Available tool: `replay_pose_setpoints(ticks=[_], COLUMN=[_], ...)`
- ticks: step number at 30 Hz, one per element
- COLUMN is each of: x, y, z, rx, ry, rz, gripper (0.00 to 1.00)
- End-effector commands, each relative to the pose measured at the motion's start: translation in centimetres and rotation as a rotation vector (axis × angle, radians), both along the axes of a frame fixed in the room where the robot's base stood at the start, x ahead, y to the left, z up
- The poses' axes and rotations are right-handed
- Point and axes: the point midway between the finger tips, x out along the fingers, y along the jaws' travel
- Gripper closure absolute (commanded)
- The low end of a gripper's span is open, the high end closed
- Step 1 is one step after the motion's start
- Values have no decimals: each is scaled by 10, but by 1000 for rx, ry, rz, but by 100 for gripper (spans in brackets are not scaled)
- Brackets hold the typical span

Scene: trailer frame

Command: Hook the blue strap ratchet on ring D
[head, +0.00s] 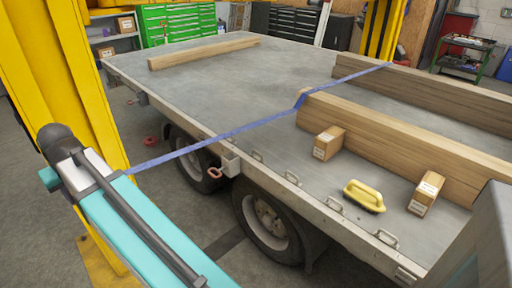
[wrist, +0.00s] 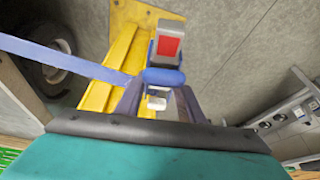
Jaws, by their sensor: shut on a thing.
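The blue strap (head: 235,132) runs from the far edge of the trailer deck, over the timber and the near edge, to my arm. In the wrist view the strap (wrist: 60,60) comes in from the left to the blue ratchet (wrist: 164,76), which has a red square on its upper part. My gripper (wrist: 158,100) is shut on the ratchet, off the deck; in the head view my arm hides both. Several metal rings (head: 334,204) line the near deck edge. No letters are readable, so I cannot tell which is ring D.
A yellow post (head: 75,80) stands close by my arm. Red hooks (head: 215,172) hang by the near side. The wheels (head: 268,215) are below.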

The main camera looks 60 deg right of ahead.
Motion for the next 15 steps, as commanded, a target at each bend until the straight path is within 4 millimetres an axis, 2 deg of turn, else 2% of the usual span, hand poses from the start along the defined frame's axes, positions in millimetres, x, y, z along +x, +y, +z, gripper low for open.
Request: replay_pose_setpoints(ticks=[1,8,15], x=[1,-4,-19], y=[-16,-95,-178], z=[2,-2,-8], rx=[1,2,6], ry=[2,9,16], rz=[-35,-214,-406], gripper=[97,97,97])
